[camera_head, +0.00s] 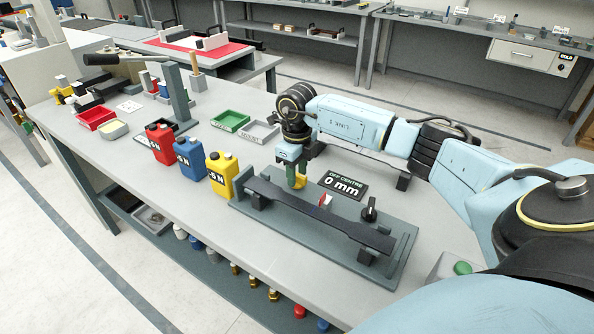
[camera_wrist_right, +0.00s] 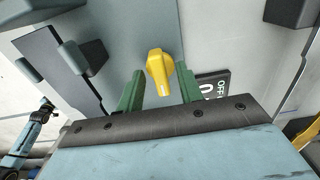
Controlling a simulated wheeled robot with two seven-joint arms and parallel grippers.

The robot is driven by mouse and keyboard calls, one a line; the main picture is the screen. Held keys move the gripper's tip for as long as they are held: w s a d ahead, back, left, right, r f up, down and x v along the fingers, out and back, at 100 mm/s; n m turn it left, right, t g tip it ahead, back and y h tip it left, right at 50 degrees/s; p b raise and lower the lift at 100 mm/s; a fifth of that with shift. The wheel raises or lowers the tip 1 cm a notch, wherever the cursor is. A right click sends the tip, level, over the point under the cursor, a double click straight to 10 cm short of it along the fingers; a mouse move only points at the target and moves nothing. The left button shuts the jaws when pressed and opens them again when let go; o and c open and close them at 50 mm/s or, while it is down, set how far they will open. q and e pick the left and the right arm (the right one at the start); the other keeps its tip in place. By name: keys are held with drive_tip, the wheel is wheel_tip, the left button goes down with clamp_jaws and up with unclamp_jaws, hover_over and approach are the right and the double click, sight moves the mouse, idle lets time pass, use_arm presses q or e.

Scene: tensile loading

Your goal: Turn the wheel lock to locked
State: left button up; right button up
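A yellow turning knob (camera_wrist_right: 158,68), which looks like the wheel lock, stands on the grey-blue base plate (camera_wrist_right: 125,30) in the right wrist view. It has a small pale mark near its lower end. My right gripper (camera_wrist_right: 160,78) has its green fingers apart, one on each side of the knob, with gaps visible. In the head view my right gripper (camera_head: 297,180) points down at the rig's back edge, and the knob is mostly hidden there. No lettering beside the knob is readable. My left gripper is not discernible in either view.
A dark bar (camera_head: 318,217) runs along the rig. A black knob (camera_head: 370,210) and a red-and-white pointer (camera_head: 325,201) stand near it. A sign (camera_head: 343,186) reads "OFF CENTRE 0 mm". Red, blue and yellow (camera_head: 222,175) canisters stand to the left.

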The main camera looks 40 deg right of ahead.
drive_tip(key=shift+c, duration=0.2)
clamp_jaws()
drive_tip(key=shift+n, duration=0.3)
drive_tip(key=shift+o, duration=0.2)
unclamp_jaws()
drive_tip(key=shift+r, duration=0.15)
wheel_tip(320, 180, up, 13)
